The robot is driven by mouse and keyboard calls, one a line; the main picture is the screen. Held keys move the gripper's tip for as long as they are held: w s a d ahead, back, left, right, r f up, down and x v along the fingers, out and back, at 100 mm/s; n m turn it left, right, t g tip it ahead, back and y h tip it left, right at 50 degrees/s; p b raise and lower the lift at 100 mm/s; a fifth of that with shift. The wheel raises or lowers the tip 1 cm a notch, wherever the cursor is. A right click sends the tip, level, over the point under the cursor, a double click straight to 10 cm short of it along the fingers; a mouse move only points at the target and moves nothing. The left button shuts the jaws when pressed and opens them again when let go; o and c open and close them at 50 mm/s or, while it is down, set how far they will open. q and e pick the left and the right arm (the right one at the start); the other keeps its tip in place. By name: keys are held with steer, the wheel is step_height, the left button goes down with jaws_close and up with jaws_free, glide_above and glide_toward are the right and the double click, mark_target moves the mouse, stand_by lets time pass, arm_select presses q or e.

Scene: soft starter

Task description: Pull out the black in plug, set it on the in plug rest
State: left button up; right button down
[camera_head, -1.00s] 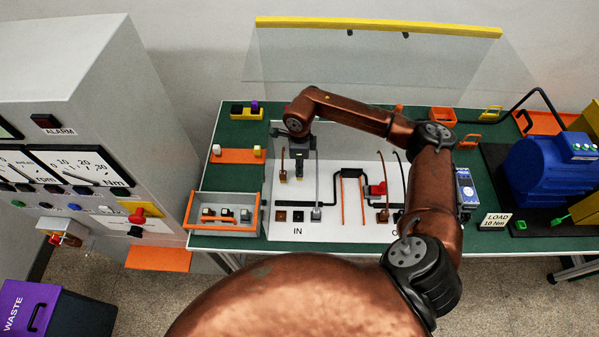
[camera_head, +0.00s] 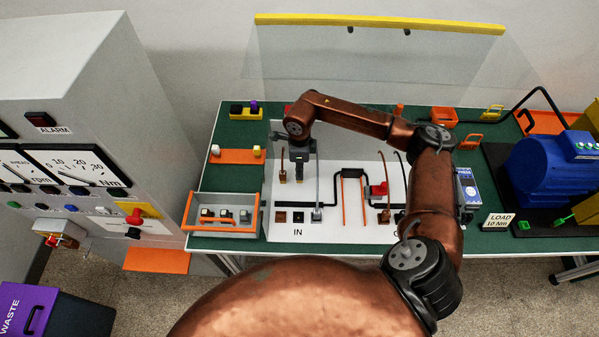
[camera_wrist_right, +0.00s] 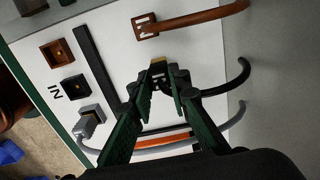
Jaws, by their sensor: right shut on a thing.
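My right gripper (camera_head: 299,162) is over the upper part of the white IN board (camera_head: 345,225). In the wrist view, the gripper (camera_wrist_right: 161,92) is shut on the black plug (camera_wrist_right: 157,74), whose black cable (camera_wrist_right: 237,82) trails right. The plug also shows below the gripper in the head view (camera_head: 299,182). The black in socket (camera_wrist_right: 70,87) is empty. The in plug rest cannot be made out, and I cannot tell whether the plug touches the board. My left gripper is not in view.
The brown plug (camera_wrist_right: 147,27) stands beside the black plug, away from its empty brown socket (camera_wrist_right: 58,54). The grey plug (camera_wrist_right: 90,122) is in its socket, its cable running below the gripper. A tray (camera_head: 192,213) stands left of the board.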

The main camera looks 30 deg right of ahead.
steer(key=shift+f, duration=0.2)
steer(key=c, duration=1.7)
jaws_free()
steer(key=shift+c, duration=0.2)
step_height(320, 180, up, 12)
